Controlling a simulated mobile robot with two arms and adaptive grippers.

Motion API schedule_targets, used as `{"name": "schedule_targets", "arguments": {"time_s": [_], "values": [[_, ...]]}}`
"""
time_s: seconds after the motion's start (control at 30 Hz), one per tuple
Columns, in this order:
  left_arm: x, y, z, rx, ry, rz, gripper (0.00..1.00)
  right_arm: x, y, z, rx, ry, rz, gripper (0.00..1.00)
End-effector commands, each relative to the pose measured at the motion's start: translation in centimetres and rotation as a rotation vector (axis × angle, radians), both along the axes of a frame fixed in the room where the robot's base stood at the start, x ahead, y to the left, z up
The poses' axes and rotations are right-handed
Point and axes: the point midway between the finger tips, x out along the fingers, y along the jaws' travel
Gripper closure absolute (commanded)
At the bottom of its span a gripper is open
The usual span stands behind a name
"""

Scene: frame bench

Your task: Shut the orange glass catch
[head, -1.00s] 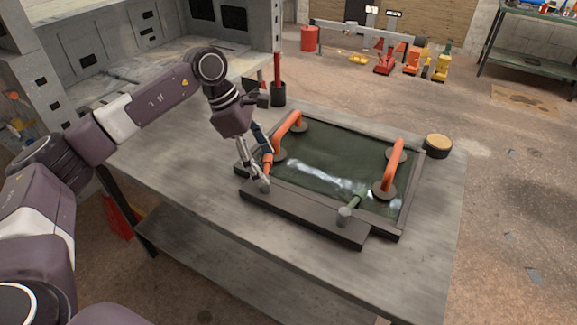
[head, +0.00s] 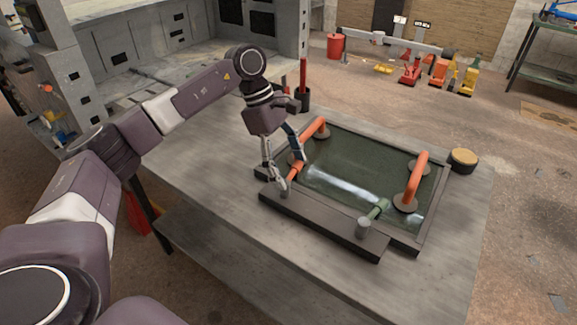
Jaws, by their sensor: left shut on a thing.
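The orange glass catch (head: 294,172) is a short orange bar at the near left corner of the framed dark green glass pane (head: 365,165). Its near end sits by a grey post on the dark front rail (head: 325,223). My left gripper (head: 288,170) comes down over it from above, shut on the catch, with its fingers hiding part of it. A second catch, green (head: 378,209), stands on a grey post (head: 363,228) farther right along the rail and reaches over the pane's edge. My right gripper is not in view.
Two orange suction handles stand on the pane, one at the left (head: 314,133) and one at the right (head: 418,176). A tan-topped round pot (head: 464,160) stands right of the frame. A dark cup (head: 303,99) with a red-handled tool stands behind. The bench (head: 215,185) is clear at left.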

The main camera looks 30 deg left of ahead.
Motion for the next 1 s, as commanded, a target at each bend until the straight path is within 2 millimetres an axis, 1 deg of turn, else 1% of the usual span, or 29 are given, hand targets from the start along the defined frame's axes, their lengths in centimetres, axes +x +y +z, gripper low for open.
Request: {"name": "schedule_targets", "arguments": {"time_s": [0.03,0.07,0.1,0.2,0.47,0.57,0.67,1.0], "values": [[0.5,0.1,0.5,0.0,-0.022,0.002,0.72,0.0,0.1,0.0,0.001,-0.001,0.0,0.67],[0.5,0.1,0.5,0.0,-0.023,0.001,0.72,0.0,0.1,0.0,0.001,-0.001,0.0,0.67],[0.5,0.1,0.5,0.0,-0.023,0.001,0.25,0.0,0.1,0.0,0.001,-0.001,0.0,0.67],[0.4,0.1,0.4,-0.001,-0.019,0.0,0.17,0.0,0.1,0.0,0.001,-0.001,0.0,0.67],[0.2,0.0,0.3,0.0,-0.011,-0.001,0.17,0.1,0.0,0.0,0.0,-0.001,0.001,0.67],[0.2,0.2,0.8,-0.001,-0.011,0.0,0.17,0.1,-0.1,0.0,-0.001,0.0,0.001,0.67],[0.2,0.7,2.0,-0.001,-0.012,0.0,0.17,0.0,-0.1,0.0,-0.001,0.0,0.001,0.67],[0.2,3.4,8.6,-0.002,-0.015,0.002,0.17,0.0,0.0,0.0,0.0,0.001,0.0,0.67]]}}
